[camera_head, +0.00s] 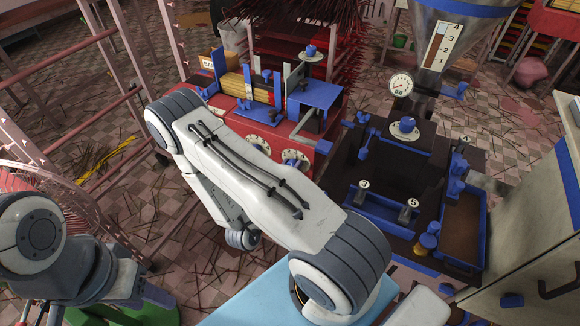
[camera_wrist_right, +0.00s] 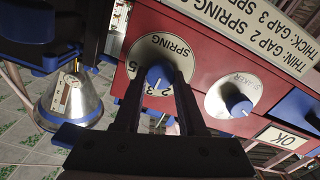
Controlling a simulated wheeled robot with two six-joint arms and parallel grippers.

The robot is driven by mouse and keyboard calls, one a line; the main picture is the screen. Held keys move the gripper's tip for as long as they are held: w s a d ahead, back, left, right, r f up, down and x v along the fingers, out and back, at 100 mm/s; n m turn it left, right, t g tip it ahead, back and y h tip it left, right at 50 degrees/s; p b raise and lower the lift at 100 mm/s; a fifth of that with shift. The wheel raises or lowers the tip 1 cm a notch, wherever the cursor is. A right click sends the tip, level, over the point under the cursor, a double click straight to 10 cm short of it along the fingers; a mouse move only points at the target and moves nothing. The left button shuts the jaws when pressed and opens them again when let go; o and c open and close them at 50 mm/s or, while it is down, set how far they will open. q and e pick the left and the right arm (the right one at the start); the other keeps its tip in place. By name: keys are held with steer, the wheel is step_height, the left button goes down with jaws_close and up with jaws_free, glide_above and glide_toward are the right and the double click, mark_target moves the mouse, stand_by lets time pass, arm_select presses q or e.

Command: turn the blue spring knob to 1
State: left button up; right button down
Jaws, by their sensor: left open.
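The blue spring knob (camera_wrist_right: 158,79) sits on a round white dial (camera_wrist_right: 178,48) marked SPRING, on the red front panel, in the right wrist view. My right gripper (camera_wrist_right: 159,76) has one finger on each side of the knob, and the knob fills the gap between the fingertips. Digits 2 and 3 show below the knob between the fingers; the rest of the scale is partly covered and I cannot read the setting. In the head view my right arm hides its gripper. My left gripper (camera_head: 150,295) is open at the lower left, away from the machine, and appears empty.
A second blue knob (camera_wrist_right: 237,104) on its own dial is right of the spring dial. An OK plate (camera_wrist_right: 281,137) is below it. A metal cone (camera_wrist_right: 72,101) hangs at the left. In the head view, a dark press with blue trays (camera_head: 465,225) stands right of the red machine.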

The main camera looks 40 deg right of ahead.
stand_by(0.3)
steer(key=n+p, duration=0.1)
steer(key=n, duration=0.2)
steer(key=shift+w, duration=0.1)
steer(key=n+p, duration=0.1)
steer(key=n, duration=0.2)
steer(key=shift+a+f+n, duration=0.1)
steer(key=shift+n, duration=0.2)
steer(key=n+p, duration=0.1)
steer(key=n, duration=0.3)
steer(key=shift+w+f, duration=0.1)
steer(key=shift+w, duration=0.05)
steer(key=shift+f+n+p, duration=0.1)
steer(key=shift+n+p, duration=0.25)
steer(key=shift+n, duration=1.35)
steer(key=shift+c, duration=2.4)
jaws_free()
